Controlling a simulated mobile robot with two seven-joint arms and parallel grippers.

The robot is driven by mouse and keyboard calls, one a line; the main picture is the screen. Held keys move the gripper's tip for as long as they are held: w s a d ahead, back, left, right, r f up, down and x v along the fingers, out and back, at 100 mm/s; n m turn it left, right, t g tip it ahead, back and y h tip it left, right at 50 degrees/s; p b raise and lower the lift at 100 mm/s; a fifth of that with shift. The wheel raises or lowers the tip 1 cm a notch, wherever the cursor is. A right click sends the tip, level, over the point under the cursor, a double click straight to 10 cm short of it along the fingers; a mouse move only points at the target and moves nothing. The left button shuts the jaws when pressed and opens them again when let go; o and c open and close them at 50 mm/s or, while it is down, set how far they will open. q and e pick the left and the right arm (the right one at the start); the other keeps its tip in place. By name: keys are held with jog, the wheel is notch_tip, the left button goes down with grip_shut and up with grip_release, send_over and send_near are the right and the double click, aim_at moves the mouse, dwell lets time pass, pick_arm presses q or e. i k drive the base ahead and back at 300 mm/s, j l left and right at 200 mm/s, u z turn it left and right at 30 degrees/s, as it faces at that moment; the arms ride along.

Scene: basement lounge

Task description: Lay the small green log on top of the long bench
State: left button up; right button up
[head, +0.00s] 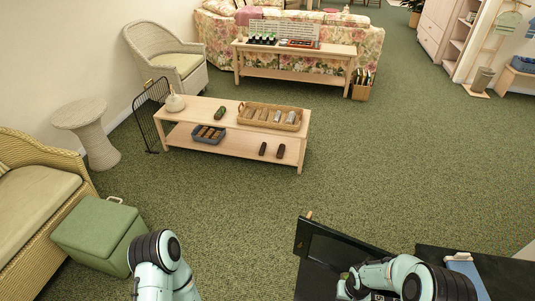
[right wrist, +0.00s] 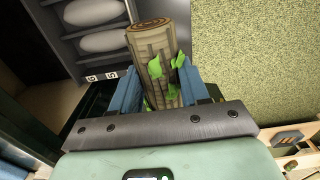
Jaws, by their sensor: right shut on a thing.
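My right gripper (right wrist: 160,92) is shut on a short log (right wrist: 158,60) with brown-grey bark and bright green leaves. Its ringed cut end points away from the wrist. The long bench (head: 176,117) is pale wood with a lower shelf and stands left of centre, well away from the right arm. My left arm is at the bottom left, its gripper out of sight.
On the bench are a wicker basket (head: 291,126), a white jug (head: 175,102) and a dark object (head: 220,112). A blue basket (head: 208,139) and two dark pieces are on its shelf. A green box (head: 97,229) stands front left. Open carpet (head: 390,150) lies right of the bench.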

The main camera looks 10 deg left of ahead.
aim_at(203, 113)
jog(key=i+j+u, duration=0.1)
jog(key=u, duration=0.25)
jog(key=i+u, duration=0.1)
jog(key=u, duration=0.25)
jog(key=i+u, duration=0.1)
jog(key=u, duration=0.25)
jog(key=i, duration=4.2)
jog(key=i+u, duration=0.2)
jog(key=u, duration=0.3)
jog(key=i+u, duration=0.2)
jog(key=u, duration=0.3)
